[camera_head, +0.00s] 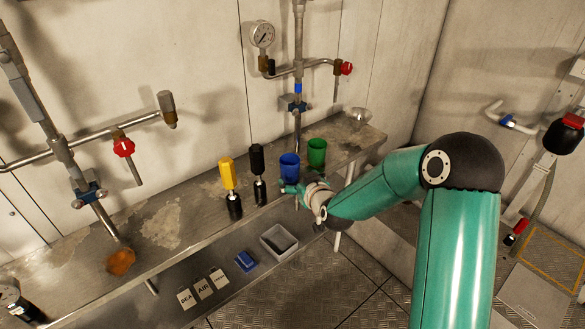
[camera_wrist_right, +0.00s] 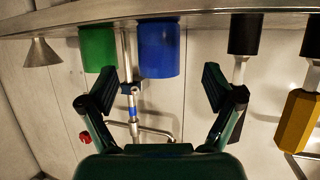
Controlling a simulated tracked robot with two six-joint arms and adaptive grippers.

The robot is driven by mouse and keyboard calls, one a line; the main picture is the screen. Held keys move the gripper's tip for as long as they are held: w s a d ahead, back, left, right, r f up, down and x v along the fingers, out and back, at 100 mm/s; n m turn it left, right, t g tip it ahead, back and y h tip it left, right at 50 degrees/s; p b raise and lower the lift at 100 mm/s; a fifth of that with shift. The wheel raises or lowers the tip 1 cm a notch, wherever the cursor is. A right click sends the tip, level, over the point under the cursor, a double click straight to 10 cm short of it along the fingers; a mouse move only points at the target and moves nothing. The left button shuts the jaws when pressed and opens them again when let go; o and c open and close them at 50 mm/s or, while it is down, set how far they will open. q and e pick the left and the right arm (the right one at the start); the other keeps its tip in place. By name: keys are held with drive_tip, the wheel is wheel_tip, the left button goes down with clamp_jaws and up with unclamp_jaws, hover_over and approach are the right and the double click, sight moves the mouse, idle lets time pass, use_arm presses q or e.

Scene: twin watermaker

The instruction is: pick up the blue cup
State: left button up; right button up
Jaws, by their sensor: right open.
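The blue cup (camera_head: 289,165) stands upright on the metal shelf, left of the green cup (camera_head: 317,151). My right gripper (camera_head: 292,190) is at the near side of the blue cup, level with its lower part and overlapping it in the head view. In the right wrist view, which is upside down, the blue cup (camera_wrist_right: 158,50) lies ahead between the two spread fingers of my right gripper (camera_wrist_right: 158,85), and nothing is held. One fingertip overlaps the lower edge of the green cup (camera_wrist_right: 98,47) there. I cannot tell whether a finger touches either cup. My left gripper is out of view.
A black-handled tool (camera_head: 258,172) and a yellow-handled tool (camera_head: 229,188) stand left of the blue cup. A metal funnel (camera_head: 358,116) sits farther right. Pipes with a red-handled valve (camera_head: 345,68) rise behind. A grey bin (camera_head: 279,242) and blue block (camera_head: 245,261) are lower down.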

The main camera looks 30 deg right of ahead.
sight(293, 174)
drive_tip(key=x, duration=0.3)
drive_tip(key=shift+w+f, duration=0.1)
drive_tip(key=shift+w, duration=0.05)
drive_tip(key=shift+p+x, duration=0.9)
drive_tip(key=shift+x, duration=1.8)
drive_tip(key=shift+d, duration=0.2)
drive_tip(key=c, duration=1.3)
